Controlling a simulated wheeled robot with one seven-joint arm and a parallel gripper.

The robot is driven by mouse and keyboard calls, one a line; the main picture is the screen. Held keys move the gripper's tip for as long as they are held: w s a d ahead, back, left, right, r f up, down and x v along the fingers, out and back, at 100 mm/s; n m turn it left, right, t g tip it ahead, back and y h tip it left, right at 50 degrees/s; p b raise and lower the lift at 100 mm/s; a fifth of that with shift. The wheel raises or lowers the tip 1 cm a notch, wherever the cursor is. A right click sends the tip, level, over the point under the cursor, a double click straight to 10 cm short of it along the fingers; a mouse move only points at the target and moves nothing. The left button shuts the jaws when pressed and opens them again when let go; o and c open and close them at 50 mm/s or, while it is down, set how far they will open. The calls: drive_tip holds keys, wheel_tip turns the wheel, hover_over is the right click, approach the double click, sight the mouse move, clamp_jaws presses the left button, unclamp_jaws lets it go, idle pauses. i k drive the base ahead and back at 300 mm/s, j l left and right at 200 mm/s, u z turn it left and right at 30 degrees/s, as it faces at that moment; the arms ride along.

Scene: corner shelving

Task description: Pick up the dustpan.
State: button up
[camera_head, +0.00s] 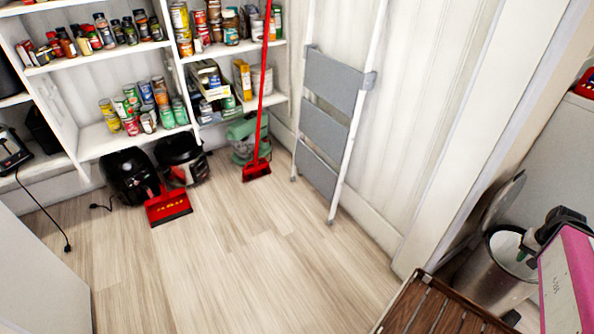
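The red dustpan (168,207) lies on the wood floor at the left. It is in front of the black appliances under the shelving, and its front edge faces the open floor. Its handle side is close to the black appliance behind it, and I cannot tell whether they touch.
A red broom (257,169) stands upright to the right of the dustpan. Black appliances (129,176) stand behind it. A folded stepladder (325,125) leans on the wall. A metal bin (497,270), slatted wooden piece (440,308) and pink object (568,280) are at right. Middle floor is clear.

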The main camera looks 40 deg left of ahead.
sight(156, 218)
drive_tip(key=u, duration=2.95)
drive_tip(key=z, duration=3)
drive_tip(key=k, duration=0.3)
drive_tip(key=u, duration=0.45)
drive_tip(key=i+j+u, duration=0.15)
drive_tip(key=j+u, duration=0.3)
drive_tip(key=i+j+u, duration=0.2)
drive_tip(key=u, duration=0.2)
drive_tip(key=i+j+u, duration=0.25)
drive_tip(key=u, duration=0.2)
drive_tip(key=j, duration=0.15)
